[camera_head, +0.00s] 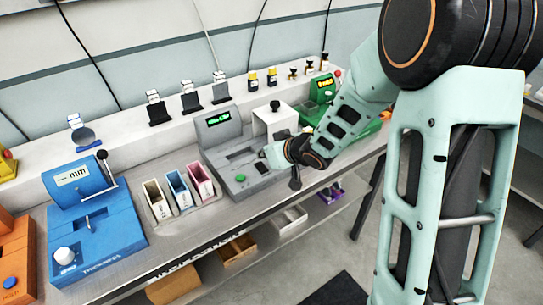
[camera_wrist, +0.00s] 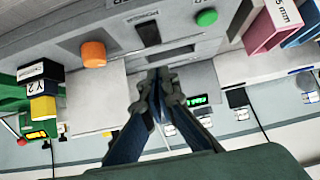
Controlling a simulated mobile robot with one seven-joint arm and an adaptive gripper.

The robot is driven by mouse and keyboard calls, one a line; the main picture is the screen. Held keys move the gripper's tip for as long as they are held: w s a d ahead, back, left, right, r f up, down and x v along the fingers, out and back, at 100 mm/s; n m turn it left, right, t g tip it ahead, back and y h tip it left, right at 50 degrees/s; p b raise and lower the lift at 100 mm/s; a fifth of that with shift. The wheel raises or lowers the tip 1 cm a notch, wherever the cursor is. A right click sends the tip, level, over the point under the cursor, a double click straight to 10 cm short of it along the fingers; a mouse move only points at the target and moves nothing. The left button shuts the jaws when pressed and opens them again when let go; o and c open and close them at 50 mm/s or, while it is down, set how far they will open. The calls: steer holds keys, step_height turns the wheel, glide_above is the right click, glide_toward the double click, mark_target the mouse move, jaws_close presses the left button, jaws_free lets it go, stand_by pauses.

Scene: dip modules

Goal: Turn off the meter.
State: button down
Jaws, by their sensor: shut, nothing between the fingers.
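A grey bench device (camera_head: 219,130), which looks like the meter, has a lit green display (camera_head: 217,118). A green button (camera_head: 241,178) is on its front left. In the wrist view its grey face fills the top, with the green button (camera_wrist: 206,18), a black inset part (camera_wrist: 148,33) and an orange knob (camera_wrist: 93,53). The lit display also shows there (camera_wrist: 194,100). My gripper (camera_wrist: 157,75) is shut and empty over the device, between the green button and the orange knob. In the head view my wrist hides the orange knob. Contact cannot be told.
Pink, blue and white open bins (camera_head: 180,189) stand left of the device, then a blue machine (camera_head: 90,215) with a lever. A white block (camera_head: 272,120) and a green machine (camera_head: 321,90) stand behind and right. Shelf boxes (camera_head: 238,250) sit below the bench edge.

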mark_target(258, 163)
steer(key=shift+w+a+f+b, duration=0.1)
steer(key=shift+w+f+b, duration=0.1)
steer(key=shift+f, duration=0.85)
steer(key=shift+w+a+f+b, duration=0.1)
steer(key=shift+f+b, duration=0.05)
steer(key=shift+f, duration=0.9)
steer(key=shift+w+f, duration=0.1)
steer(key=shift+f, duration=0.2)
steer(key=shift+w+a+r, duration=0.1)
steer(key=shift+a, duration=0.05)
steer(key=shift+w+a+r, duration=0.15)
steer(key=shift+w+a, duration=0.15)
steer(key=shift+w, duration=0.25)
